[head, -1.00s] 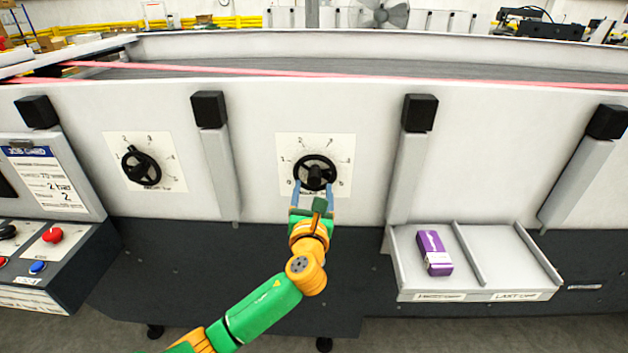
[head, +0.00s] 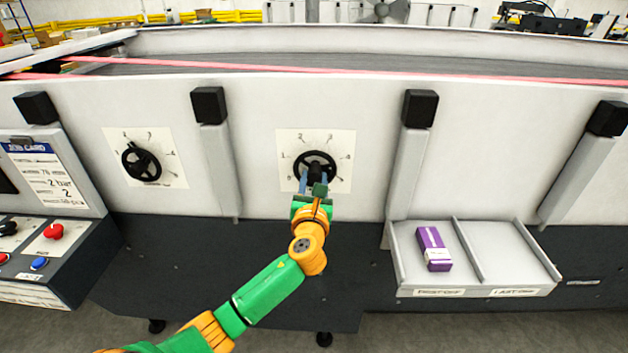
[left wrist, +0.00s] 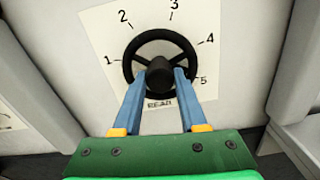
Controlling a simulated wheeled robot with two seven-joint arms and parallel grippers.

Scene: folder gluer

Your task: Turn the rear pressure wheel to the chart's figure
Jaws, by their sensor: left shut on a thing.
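The rear pressure wheel (head: 315,153) is a black spoked handwheel on a white dial plate of the machine's front wall. In the left wrist view the wheel (left wrist: 160,35) has REAR printed below it and figures 1 to 5 around it. My left gripper (head: 315,178) reaches up to it from below. In the left wrist view its blue fingers (left wrist: 159,77) are shut on the wheel's central hub, one on each side. No clear pointer shows on the wheel. The job card (head: 50,175) at the left shows "2 bar" and a "2"; its smaller print is unclear. My right gripper is not in view.
A second black handwheel (head: 141,147) with its own dial is further left. A control box with a red button (head: 53,231) is at the lower left. A grey tray (head: 512,280) holding a purple box (head: 434,249) is at the right. Grey posts flank the rear dial.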

